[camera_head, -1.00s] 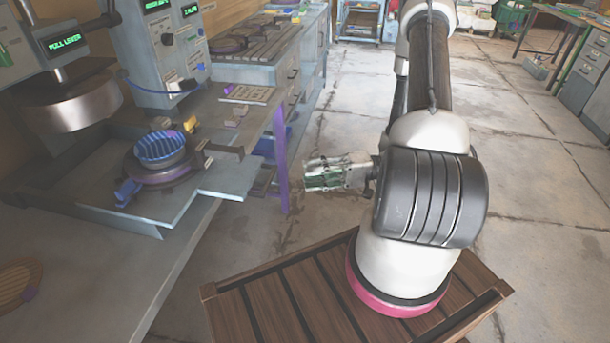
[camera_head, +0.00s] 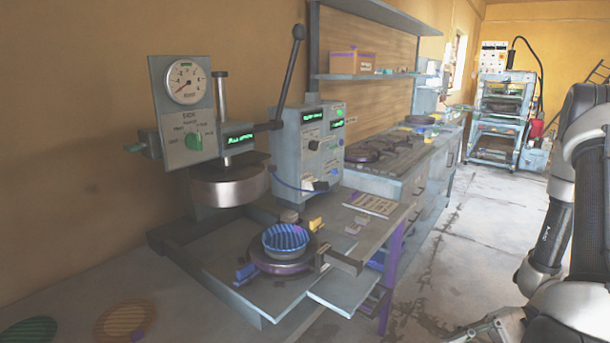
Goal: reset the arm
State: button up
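My arm stands at the right edge of the head view, with its dark links upright and partly cut off by the frame. My gripper (camera_head: 488,329) shows at the bottom edge, right of the bench and over the floor. Only part of its grey fingers is in the picture, so I cannot tell whether they are open or shut. No object shows at the gripper.
A plate press (camera_head: 229,186) with a raised lever stands on the left bench. A blue ribbed dish (camera_head: 285,239) sits on a round base before it. A control box (camera_head: 312,145) stands behind. The floor (camera_head: 465,230) between bench and arm is clear.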

jog(key=d+r+n+h, duration=0.3)
jog(key=d+r+h, duration=0.6)
jog(key=r+h, duration=0.3)
notch_tip(320, 180, up, 14)
jog(key=a+n+t+h, duration=0.2)
jog(key=n+t, duration=0.2)
jog(key=t, duration=0.2)
jog(key=shift+w+a+n+t+h, duration=0.3)
jog(key=shift+a+t+h, duration=0.05)
jog(key=shift+t+h, duration=0.05)
